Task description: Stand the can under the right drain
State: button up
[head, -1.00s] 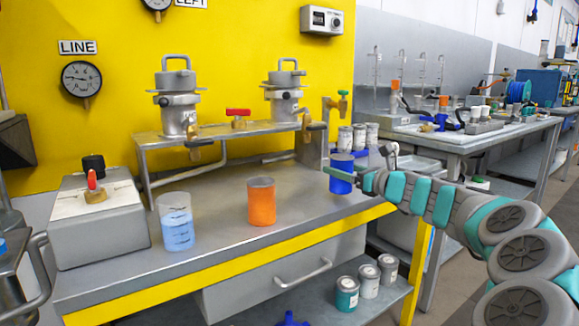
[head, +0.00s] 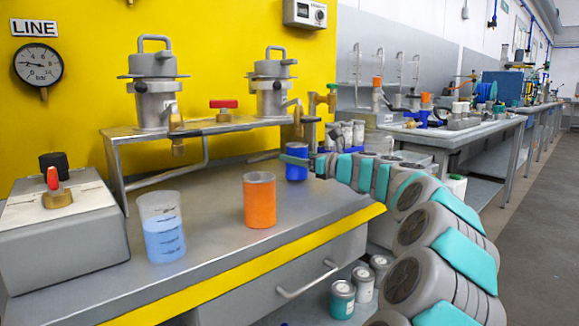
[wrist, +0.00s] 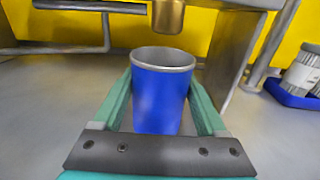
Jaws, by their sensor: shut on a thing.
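My gripper (wrist: 162,112) is shut on a blue can (wrist: 160,98), one teal finger on each side. The can has an open grey top and looks upright. In the head view the can (head: 297,168) is at the right part of the bench, with my gripper (head: 297,163) around it. The right drain is a brass spout (head: 298,122) under the right drum; it also shows in the wrist view (wrist: 168,15), just above and beyond the can's rim. Whether the can's base touches the bench is hidden. The left drain (head: 177,142) has nothing under it.
An orange can (head: 259,202) and a clear beaker of blue liquid (head: 162,232) stand on the bench (head: 205,262). A grey box with a red-handled valve (head: 62,225) is at left. A raised shelf (head: 190,131) carries the drums. Several grey cans stand behind at right.

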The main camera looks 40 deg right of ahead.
jog(key=shift+s+d+f, duration=0.15)
jog(key=shift+s+f, duration=0.15)
jog(key=shift+f, duration=0.1)
jog(key=shift+r, duration=0.2)
jog(key=shift+f, duration=0.2)
jog(key=o, duration=1)
jog(key=shift+o, duration=1.3)
